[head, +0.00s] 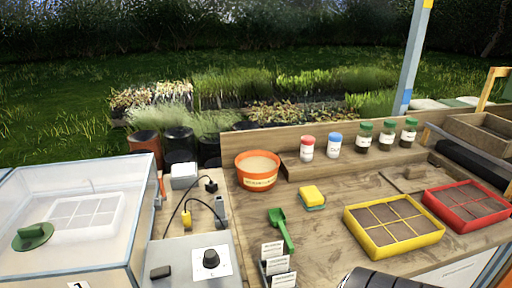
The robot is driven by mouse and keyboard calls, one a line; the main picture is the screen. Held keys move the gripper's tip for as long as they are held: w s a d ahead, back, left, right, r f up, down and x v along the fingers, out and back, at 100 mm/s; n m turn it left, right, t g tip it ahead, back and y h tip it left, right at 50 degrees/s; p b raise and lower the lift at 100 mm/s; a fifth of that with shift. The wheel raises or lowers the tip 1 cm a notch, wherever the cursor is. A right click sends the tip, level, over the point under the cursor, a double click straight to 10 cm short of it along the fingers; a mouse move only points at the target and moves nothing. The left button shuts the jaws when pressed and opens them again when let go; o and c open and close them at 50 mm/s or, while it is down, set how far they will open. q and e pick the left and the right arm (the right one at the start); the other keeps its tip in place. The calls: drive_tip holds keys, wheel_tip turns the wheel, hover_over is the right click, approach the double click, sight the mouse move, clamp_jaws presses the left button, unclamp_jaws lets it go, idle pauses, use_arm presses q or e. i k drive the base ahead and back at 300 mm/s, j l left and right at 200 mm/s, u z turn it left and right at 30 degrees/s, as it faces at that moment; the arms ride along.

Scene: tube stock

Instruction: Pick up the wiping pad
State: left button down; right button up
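The wiping pad (312,195) looks like a small yellow sponge block with a green underside. Neither of my grippers shows in the head view. A dark, ribbed, rounded part cuts into the bottom edge, and I cannot tell what it is.
The orange pot (257,171), green scoop (280,229), white label cards (272,250) and yellow-framed tray (394,246) surround the pad. A red-framed tray (467,225) lies farther right. Several capped jars stand on the back ledge (350,166). A clear box (60,222) fills the left.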

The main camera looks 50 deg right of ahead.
sight(311, 198)
drive_tip(key=z, duration=2.15)
drive_tip(key=k, duration=0.3)
drive_tip(key=j+z, duration=0.05)
